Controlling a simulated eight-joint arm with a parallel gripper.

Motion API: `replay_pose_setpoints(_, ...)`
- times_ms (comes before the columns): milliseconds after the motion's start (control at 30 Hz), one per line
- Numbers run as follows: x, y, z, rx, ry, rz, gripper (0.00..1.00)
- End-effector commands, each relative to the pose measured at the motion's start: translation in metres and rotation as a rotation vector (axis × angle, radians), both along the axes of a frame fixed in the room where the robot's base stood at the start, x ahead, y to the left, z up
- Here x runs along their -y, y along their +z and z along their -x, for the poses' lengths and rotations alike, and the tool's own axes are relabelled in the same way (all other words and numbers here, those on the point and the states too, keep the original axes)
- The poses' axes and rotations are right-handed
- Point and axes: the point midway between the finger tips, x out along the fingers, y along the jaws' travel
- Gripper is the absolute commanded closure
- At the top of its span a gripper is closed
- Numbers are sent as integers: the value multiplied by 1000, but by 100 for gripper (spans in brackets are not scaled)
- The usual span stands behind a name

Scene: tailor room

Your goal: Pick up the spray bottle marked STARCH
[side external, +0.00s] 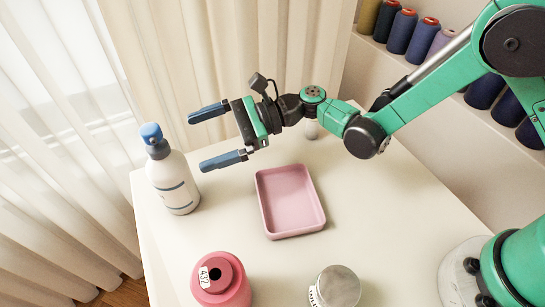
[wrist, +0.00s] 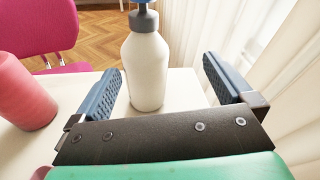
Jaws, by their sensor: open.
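A white bottle (side external: 174,183) with a grey collar and a blue top stands upright at the far left of the table. Its side has blue lines, but I cannot read any STARCH mark. In the wrist view the white bottle (wrist: 146,68) appears between my two fingers, nearer the left one, with its top cut off by the frame. My gripper (side external: 196,142) is open and empty, above the table. Its blue fingers point left towards the bottle, and a gap separates the fingertips from it. The fingers also show in the wrist view (wrist: 161,65).
A pink tray (side external: 262,200), apparently empty, lies mid-table below my gripper. A pale object (side external: 312,130) is partly hidden behind my wrist. Thread spools (side external: 398,30) line the back shelf.

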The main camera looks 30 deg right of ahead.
Motion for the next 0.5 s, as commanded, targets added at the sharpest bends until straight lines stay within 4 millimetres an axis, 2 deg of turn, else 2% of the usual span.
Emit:
replay_pose_setpoints(33, -6, -7, 4, -61, 14, -49, 0)
replay_pose_setpoints(200, -15, -16, 12, -198, 41, -152, 0)
replay_pose_setpoints(333, -24, -18, 13, -224, 49, -170, 0)
replay_pose_setpoints(500, -49, -17, 12, -222, 49, -167, 0)
